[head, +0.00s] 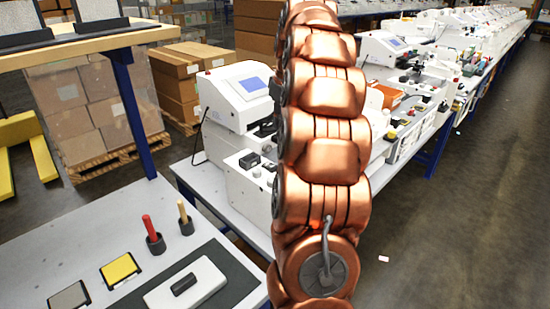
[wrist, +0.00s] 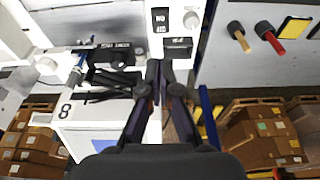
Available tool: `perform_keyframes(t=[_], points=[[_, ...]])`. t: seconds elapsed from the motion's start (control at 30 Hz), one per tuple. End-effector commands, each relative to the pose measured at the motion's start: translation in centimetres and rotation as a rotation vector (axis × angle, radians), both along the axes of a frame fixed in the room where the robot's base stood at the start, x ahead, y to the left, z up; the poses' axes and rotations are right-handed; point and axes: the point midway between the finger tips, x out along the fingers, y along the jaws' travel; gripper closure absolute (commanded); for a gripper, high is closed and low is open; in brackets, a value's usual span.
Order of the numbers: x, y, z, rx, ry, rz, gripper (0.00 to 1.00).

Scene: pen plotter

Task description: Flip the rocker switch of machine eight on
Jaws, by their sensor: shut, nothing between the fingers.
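Machine eight (wrist: 75,135) is a white plotter at the left in the wrist view, with a black "8" on its casing. A black rocker switch (wrist: 160,21) with white marks sits on its white panel, near the top middle. My gripper (wrist: 160,66) is shut and empty, its dark fingertips together below the switch in the picture and apart from it in the picture. Whether the tips touch the panel cannot be told. In the head view my copper arm hides my gripper and part of a white machine (head: 222,110) with a blue screen.
A black part (wrist: 178,47) and a grey knob (wrist: 191,20) are close to the switch. A neighbouring grey bench (head: 120,225) carries red and tan handled tools and a yellow pad (head: 120,270). Cardboard boxes (head: 90,105) stand behind. The aisle floor (head: 455,230) at right is open.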

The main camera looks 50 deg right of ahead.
Motion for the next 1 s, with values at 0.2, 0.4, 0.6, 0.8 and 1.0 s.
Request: perform_keyframes(t=[0.2, 0.4, 0.6, 0.8, 1.0], points=[[0.2, 0.1, -0.7, 0.002, 0.002, 0.000, 1.00], [0.5, 0.1, -2.4, 0.002, 0.002, 0.000, 1.00], [1.0, 0.0, -4.6, 0.002, 0.003, -0.001, 1.00], [1.6, 0.1, -7.2, 0.004, 0.005, 0.001, 1.00], [2.0, 0.1, -10.1, 0.004, 0.005, 0.000, 1.00]])
